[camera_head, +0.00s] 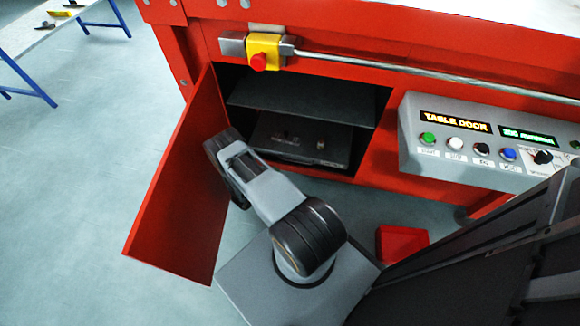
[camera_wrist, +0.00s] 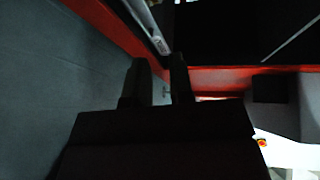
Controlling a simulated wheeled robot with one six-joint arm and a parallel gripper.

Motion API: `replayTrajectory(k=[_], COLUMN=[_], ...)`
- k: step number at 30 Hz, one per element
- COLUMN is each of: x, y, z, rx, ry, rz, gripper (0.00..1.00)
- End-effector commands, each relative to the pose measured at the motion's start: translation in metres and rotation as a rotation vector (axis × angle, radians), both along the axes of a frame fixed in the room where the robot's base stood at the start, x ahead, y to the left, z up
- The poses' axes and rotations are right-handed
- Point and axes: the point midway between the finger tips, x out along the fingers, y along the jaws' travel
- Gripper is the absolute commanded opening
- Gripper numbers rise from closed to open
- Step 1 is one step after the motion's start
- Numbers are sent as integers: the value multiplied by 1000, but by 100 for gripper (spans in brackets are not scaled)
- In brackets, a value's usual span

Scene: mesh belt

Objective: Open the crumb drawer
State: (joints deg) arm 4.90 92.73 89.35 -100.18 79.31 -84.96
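A red cabinet door (camera_head: 180,190) stands swung open at the left of the red machine. Inside the dark cabinet, below a shelf (camera_head: 300,101), is a low dark drawer-like unit (camera_head: 290,136) with faint lettering and a small knob. I cannot tell for sure whether it is the crumb drawer. It looks closed. My arm reaches up in front of the opening, beside the door; my gripper cannot be made out in the head view. In the dark wrist view, my gripper (camera_wrist: 160,72) shows two fingers apart, with a narrow gap and nothing clearly between them.
A grey control panel (camera_head: 480,145) with coloured buttons and a "TABLE DOOR" label juts out at the right. A metal rail (camera_head: 390,68) and a yellow box with a red button (camera_head: 265,52) are above the opening. A red box (camera_head: 402,243) sits low at the right. Floor at left is clear.

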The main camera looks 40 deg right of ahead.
Motion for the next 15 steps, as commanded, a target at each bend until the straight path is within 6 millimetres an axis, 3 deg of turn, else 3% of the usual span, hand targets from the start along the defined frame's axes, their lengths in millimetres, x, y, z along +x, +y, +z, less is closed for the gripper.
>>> replayTrajectory(k=[1, 4, 8, 15], x=[-6, -12, -14, -9], y=[0, 1, -5, -44], z=[-20, -38, -49, -59], rx=[-6, -16, -20, -21], ry=[40, 94, 124, 127], rz=[27, 68, 92, 92], gripper=[21, 21, 21, 21])
